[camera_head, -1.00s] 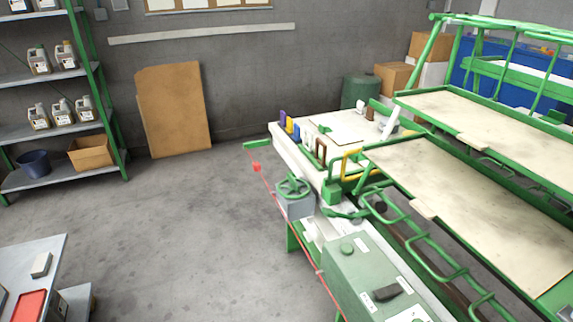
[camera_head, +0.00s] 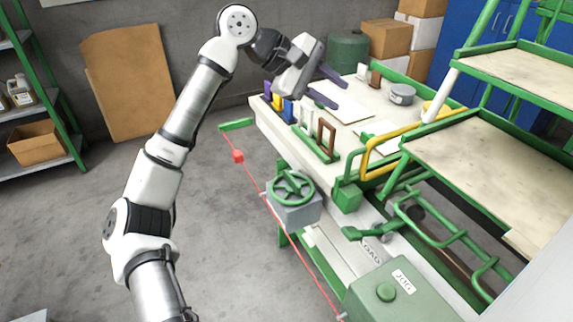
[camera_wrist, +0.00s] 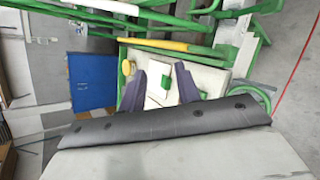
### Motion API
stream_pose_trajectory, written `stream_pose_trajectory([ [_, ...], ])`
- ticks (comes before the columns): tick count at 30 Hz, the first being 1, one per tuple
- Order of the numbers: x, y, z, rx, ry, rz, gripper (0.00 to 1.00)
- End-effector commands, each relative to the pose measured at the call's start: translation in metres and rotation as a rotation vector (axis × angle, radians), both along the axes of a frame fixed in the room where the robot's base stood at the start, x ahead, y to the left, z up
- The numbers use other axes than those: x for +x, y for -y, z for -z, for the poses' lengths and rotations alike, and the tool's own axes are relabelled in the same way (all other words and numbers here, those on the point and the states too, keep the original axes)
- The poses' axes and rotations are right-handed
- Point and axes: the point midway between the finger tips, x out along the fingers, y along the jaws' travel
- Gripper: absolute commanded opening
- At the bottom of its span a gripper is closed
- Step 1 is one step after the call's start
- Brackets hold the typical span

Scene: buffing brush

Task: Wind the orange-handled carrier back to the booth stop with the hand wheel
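The green hand wheel (camera_head: 292,188) sits on a grey box (camera_head: 298,210) at the bench's left side in the head view. I cannot make out an orange-handled carrier or identify the booth stop. My gripper (camera_head: 350,94) is open and empty, raised over the bench top, above and to the right of the wheel and well apart from it. Its two dark fingers also show spread in the wrist view (camera_wrist: 164,86).
A red cord (camera_head: 268,192) with a red block runs along the bench's left side, close by the wheel. A yellow rail (camera_head: 375,152), a brown frame (camera_head: 327,138) and green racks (camera_head: 490,170) stand right of the wheel.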

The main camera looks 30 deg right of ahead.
Motion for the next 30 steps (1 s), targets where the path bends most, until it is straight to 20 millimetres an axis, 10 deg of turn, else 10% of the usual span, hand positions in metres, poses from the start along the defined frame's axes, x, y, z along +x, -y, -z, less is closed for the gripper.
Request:
stream_pose_trajectory([
  [3,0.033,0.009,0.085,0.354,0.269,0.084,0.33],
  [6,0.058,-0.005,0.118,0.584,0.408,0.148,0.33],
  [17,0.084,-0.03,0.154,0.819,0.512,0.215,0.33],
  [30,0.082,-0.03,0.243,0.814,0.509,0.215,0.33],
])
